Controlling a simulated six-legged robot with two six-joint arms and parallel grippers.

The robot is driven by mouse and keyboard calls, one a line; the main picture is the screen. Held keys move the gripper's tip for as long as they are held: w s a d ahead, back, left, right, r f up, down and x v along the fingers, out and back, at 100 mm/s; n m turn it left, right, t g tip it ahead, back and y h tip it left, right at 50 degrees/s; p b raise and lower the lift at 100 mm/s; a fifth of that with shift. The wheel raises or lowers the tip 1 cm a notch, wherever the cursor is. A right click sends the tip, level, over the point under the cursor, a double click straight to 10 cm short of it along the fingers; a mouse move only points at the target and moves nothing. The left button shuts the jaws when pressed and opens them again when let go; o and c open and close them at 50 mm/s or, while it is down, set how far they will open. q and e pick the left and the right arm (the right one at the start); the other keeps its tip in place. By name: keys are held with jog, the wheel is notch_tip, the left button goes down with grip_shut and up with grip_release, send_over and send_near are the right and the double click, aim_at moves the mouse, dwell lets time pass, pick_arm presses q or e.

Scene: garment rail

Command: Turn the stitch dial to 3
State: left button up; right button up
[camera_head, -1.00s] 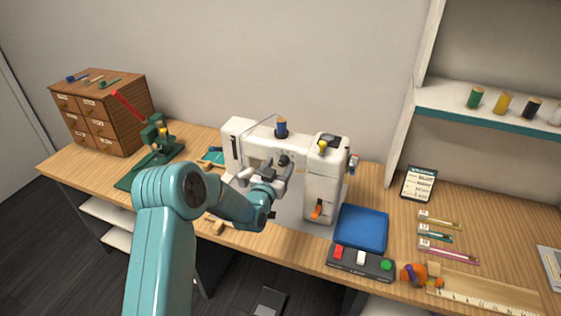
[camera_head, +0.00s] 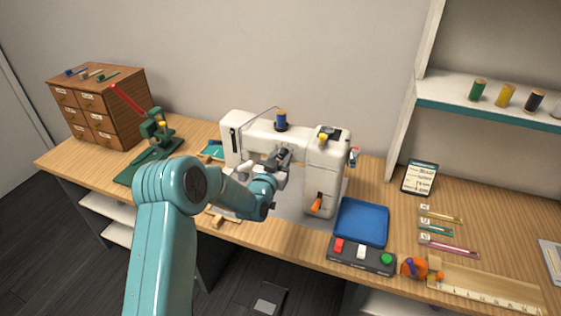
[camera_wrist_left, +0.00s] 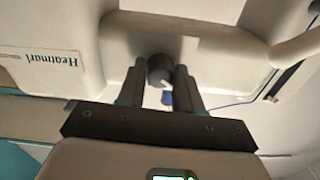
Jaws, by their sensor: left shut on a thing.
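The white sewing machine (camera_head: 326,168) stands on the wooden table. Its stitch dial, a dark round knob, sits on the front of the machine and shows in the left wrist view (camera_wrist_left: 160,69). My left gripper (camera_head: 279,161) is at the machine's front, shut on the dial. In the left wrist view the two fingers stand on either side of the knob. The dial's numbers and pointer cannot be read, and in the head view the gripper largely covers the dial. My right gripper is not in view.
A blue tray (camera_head: 361,222) and a control box (camera_head: 361,256) with red, white and green buttons lie right of the machine. A blue thread spool (camera_head: 281,121) stands on top of it. A green lever press (camera_head: 152,152) and a wooden drawer box (camera_head: 101,108) are at left.

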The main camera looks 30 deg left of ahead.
pick_arm(q)
jog(key=m+b, duration=0.1)
jog(key=b, duration=0.1)
jog(key=m+b, duration=0.2)
jog(key=b, duration=0.1)
jog(key=m+b, duration=0.2)
jog(key=b, duration=0.1)
jog(key=shift+f, duration=0.25)
jog(key=shift+r+m+b, duration=0.2)
jog(key=shift+m+b, duration=0.9)
jog(key=shift+b, duration=0.4)
jog(key=o, duration=1)
jog(key=shift+o, duration=0.2)
jog(key=shift+w+a, duration=0.1)
jog(key=shift+s, duration=0.2)
jog(key=b+v, duration=0.3)
jog(key=v, duration=1.3)
